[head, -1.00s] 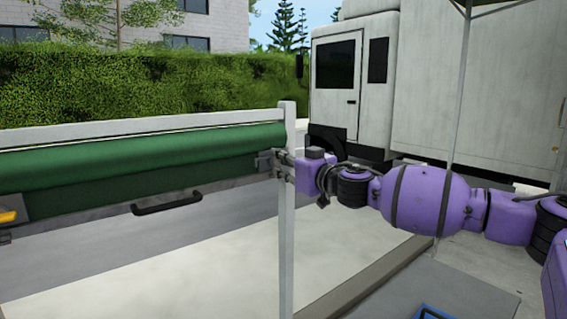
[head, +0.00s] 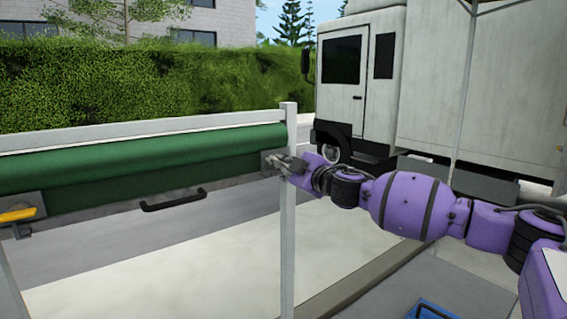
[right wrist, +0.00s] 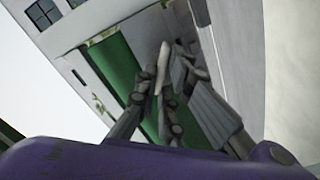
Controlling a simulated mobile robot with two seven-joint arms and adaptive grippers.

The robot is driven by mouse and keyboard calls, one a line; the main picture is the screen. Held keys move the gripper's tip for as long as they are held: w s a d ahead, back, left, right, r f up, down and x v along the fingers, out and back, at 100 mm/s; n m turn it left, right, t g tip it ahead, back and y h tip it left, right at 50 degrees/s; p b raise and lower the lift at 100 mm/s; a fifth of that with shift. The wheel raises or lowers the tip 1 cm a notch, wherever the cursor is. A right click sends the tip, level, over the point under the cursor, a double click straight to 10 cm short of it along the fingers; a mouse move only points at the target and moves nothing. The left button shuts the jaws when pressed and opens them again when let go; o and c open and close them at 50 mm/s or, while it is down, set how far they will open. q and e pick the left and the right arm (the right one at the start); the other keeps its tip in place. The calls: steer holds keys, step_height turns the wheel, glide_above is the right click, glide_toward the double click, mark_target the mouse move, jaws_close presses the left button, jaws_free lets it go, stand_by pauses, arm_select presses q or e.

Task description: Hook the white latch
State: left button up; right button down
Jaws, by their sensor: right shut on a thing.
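My right gripper (head: 277,162) is at the right end of the green rolled cover, by the white upright post. In the right wrist view, its dark fingers (right wrist: 170,70) are shut on a slim white piece, the white latch (right wrist: 162,62). In the head view the latch cannot be made out behind the fingers, and whether it is hooked cannot be told. A grey bracket lies at the fingertips. My left gripper is out of view.
The green rolled cover (head: 150,155) runs along a white rail (head: 130,128). A black handle (head: 173,200) hangs below it, and a yellow latch (head: 18,214) sits at its left end. The white post (head: 288,240) stands beside my gripper. A white truck (head: 360,80) is behind.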

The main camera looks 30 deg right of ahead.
steer(key=shift+f+n, duration=0.15)
steer(key=shift+n, duration=1.65)
steer(key=shift+f+n, duration=0.1)
steer(key=shift+n, duration=1.7)
steer(key=c, duration=1.9)
jaws_free()
steer(key=shift+o, duration=0.2)
steer(key=s, duration=1.2)
steer(key=shift+d, duration=0.45)
